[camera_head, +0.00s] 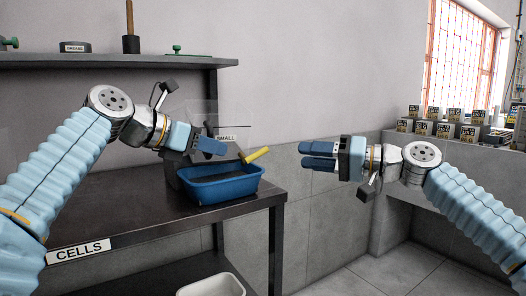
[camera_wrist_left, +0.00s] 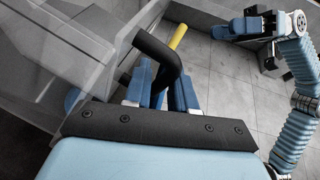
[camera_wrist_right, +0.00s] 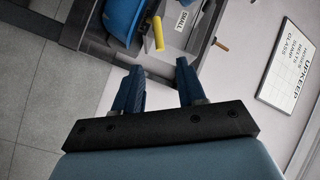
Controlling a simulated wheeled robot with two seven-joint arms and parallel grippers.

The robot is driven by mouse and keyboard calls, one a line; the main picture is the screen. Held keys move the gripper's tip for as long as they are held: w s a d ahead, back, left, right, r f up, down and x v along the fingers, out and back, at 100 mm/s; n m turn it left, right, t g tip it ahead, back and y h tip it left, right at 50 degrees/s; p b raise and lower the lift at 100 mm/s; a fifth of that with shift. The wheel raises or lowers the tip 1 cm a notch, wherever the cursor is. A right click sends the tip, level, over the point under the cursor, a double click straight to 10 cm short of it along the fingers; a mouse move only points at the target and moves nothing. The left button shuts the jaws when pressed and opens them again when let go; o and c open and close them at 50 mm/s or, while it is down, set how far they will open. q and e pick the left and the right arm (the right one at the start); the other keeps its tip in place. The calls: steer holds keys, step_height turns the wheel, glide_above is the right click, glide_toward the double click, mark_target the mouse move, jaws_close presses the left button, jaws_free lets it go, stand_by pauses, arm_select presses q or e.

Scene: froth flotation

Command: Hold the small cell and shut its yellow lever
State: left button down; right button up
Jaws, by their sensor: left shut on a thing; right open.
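The small cell has clear walls (camera_head: 203,112) and a dark grey body, and stands on the dark table behind a blue tub. Its clear wall also shows in the left wrist view (camera_wrist_left: 75,60). The yellow lever (camera_head: 256,154) sticks out to the right above the tub; it shows in the left wrist view (camera_wrist_left: 178,37) and right wrist view (camera_wrist_right: 158,33). My left gripper (camera_head: 218,146) is shut on a black bent handle (camera_wrist_left: 158,50) at the cell. My right gripper (camera_head: 314,156) is open and empty, to the right of the lever and apart from it.
The blue tub (camera_head: 222,193) stands at the table's right end, below the lever. A white tub (camera_head: 212,287) is on the lower shelf. A wall shelf (camera_head: 120,61) hangs above. Free room lies between table and right gripper.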

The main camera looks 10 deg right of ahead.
mark_target(267, 151)
steer(key=x, duration=1.1)
steer(key=shift+w+a+r, duration=0.1)
steer(key=shift+a, duration=0.2)
